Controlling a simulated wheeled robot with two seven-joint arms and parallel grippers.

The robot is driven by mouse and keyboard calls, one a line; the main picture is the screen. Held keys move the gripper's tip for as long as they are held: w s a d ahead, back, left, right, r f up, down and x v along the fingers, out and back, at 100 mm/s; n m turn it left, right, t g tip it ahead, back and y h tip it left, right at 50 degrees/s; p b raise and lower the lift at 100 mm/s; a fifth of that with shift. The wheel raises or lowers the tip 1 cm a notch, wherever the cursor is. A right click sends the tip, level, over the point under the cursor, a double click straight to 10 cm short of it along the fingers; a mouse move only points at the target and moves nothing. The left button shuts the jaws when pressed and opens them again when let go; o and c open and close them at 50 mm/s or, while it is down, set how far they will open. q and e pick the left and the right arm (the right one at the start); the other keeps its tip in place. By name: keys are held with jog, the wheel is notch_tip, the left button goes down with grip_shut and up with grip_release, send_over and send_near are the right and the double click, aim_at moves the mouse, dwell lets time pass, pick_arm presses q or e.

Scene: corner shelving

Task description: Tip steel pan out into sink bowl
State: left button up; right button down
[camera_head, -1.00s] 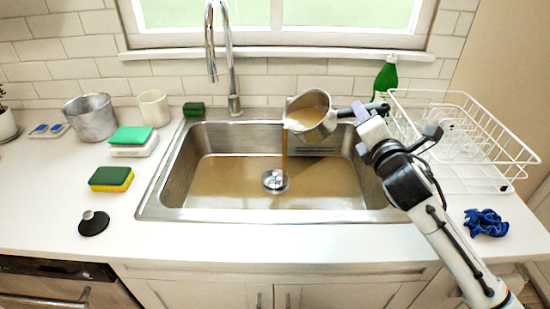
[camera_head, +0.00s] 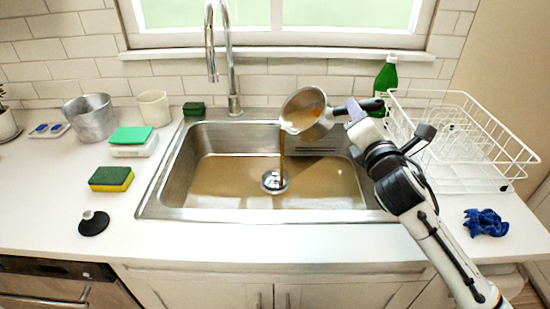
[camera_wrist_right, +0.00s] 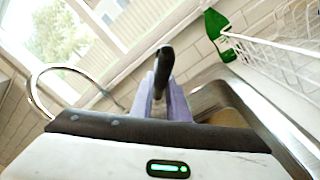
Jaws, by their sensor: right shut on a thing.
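The steel pan (camera_head: 308,112) is tilted to the left above the back right part of the sink bowl (camera_head: 170,188). Brown liquid (camera_head: 281,150) runs from its lip in a thin stream down near the drain (camera_head: 274,181). Brown liquid also covers the bowl's floor. My right gripper (camera_head: 357,108) is shut on the pan's black handle, right of the pan. In the right wrist view the dark handle (camera_wrist_right: 164,62) stands between the pale purple fingers. The pan's body is hidden there. My left gripper is not in view.
A white wire dish rack (camera_head: 470,187) and a green bottle (camera_head: 386,74) stand right of the sink. The tall faucet (camera_head: 232,70) rises behind the bowl, left of the pan. A blue cloth (camera_head: 485,222) lies at right. Sponges (camera_head: 111,179) and a metal pot (camera_head: 91,118) stand at left.

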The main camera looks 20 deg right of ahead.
jog(key=shift+s+a+r+n+t, duration=0.2)
jog(key=shift+a+r+n+t, duration=0.1)
jog(key=shift+a+r+n, duration=0.4)
jog(key=shift+s+a+f+n+t, duration=0.15)
jog(key=shift+a+n+t, duration=0.1)
jog(key=shift+a+n, duration=0.35)
jog(key=shift+s+a+f+n+t, duration=0.15)
jog(key=shift+a+n+t, duration=0.1)
jog(key=shift+a+n, duration=0.3)
dwell(0.8)
jog(key=shift+s+a+f+n+b, duration=0.1)
jog(key=shift+a+f+n+b, duration=0.05)
jog(key=shift+a+n+b, duration=0.3)
